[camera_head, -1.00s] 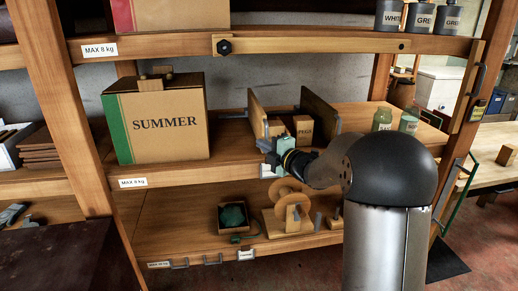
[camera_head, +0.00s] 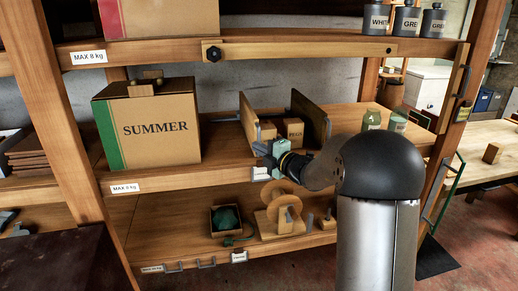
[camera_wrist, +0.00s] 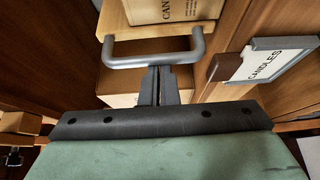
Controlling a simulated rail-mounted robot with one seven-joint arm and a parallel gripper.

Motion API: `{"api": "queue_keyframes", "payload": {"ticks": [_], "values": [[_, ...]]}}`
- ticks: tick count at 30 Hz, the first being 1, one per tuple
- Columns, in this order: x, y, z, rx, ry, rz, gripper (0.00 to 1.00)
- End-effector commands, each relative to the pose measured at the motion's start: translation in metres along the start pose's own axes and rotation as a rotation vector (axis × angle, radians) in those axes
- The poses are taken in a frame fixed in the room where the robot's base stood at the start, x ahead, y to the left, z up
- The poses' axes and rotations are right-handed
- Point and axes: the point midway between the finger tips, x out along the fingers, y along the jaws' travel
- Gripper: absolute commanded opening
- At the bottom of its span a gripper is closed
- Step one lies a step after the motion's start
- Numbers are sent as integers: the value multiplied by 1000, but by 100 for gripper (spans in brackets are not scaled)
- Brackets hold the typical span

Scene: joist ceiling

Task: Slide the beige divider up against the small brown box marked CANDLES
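The beige divider (camera_head: 249,121) stands upright on the middle shelf, left of a small brown box (camera_head: 268,131). I cannot tell whether they touch. In the wrist view, a brown box marked CANDLES (camera_wrist: 175,10) shows at the top, cut by the frame, behind a grey U-shaped handle (camera_wrist: 125,53). My gripper (camera_head: 263,149) is at the shelf's front edge by the divider's lower front. In the wrist view my gripper's fingers (camera_wrist: 158,70) are close together, with their tips at the middle of the handle bar. No bar shows between them.
A brown box marked PEGS (camera_head: 293,130) and a dark divider (camera_head: 311,118) stand to the right. A large SUMMER box (camera_head: 150,125) is on the left. A CANDLES label (camera_wrist: 268,64) sits on the shelf front. Green jars (camera_head: 371,119) stand farther right.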

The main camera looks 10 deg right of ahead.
Motion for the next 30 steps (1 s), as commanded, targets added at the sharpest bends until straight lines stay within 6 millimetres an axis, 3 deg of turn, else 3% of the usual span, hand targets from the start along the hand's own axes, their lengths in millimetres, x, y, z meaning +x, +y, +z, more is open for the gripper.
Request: {"api": "queue_keyframes", "payload": {"ticks": [4, 8, 18, 25, 28, 30], "values": [[4, 0, -12, -1, -2, 1, 0], [12, 0, -38, -1, 2, 1, 0], [-64, 1, -36, -2, -3, 0, 0], [-86, 1, -40, -14, 7, -4, 0], [-88, 3, -62, -124, 71, -39, 0], [-90, 3, -94, -302, 176, -84, 0]]}}
